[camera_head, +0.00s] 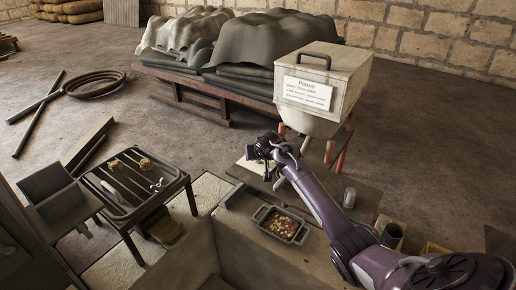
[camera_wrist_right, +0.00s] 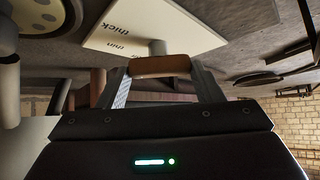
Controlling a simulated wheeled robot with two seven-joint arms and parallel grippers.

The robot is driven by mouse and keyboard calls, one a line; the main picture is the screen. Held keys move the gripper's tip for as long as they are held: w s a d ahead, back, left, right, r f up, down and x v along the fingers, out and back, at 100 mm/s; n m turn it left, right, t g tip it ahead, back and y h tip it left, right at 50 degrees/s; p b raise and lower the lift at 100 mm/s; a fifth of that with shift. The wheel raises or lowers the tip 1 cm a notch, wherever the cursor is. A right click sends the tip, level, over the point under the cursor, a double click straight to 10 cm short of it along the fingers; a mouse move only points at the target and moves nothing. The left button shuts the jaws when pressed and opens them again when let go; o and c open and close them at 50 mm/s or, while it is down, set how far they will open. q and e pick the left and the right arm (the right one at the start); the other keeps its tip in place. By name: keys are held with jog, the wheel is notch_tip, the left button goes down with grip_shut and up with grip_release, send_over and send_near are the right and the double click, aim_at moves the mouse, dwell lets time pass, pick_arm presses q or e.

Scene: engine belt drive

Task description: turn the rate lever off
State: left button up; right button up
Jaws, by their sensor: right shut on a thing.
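My left gripper is in neither view.
A pale box labelled "Plates" (camera_head: 348,82) stands just above and right of my right gripper. Covered stacks (camera_head: 262,42) are behind.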

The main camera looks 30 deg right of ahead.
jog(key=n+y, duration=0.1)
jog(key=n+y+p, duration=0.1)
jog(key=n, duration=0.1)
jog(key=shift+d+r+t, duration=0.1)
jog(key=shift+d+t, duration=0.1)
jog(key=shift+t, duration=0.1)
jog(key=shift+d+n+y, duration=0.15)
jog(key=shift+n+y, duration=0.65)
jog(key=shift+f+n+y+b, duration=0.2)
jog(key=shift+n+y+b, duration=0.15)
jog(key=shift+n+y, duration=0.35)
pick_arm(q)
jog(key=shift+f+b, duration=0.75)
jog(key=shift+b, duration=0.55)
pick_arm(e)
jog(key=shift+d+n+g+y, duration=0.1)
jog(key=shift+n+g+y, duration=0.3)
jog(key=shift+n+y, duration=0.75)
jog(key=shift+r+n+h, duration=0.1)
jog(key=shift+n+h, duration=0.15)
jog(key=o, duration=1)
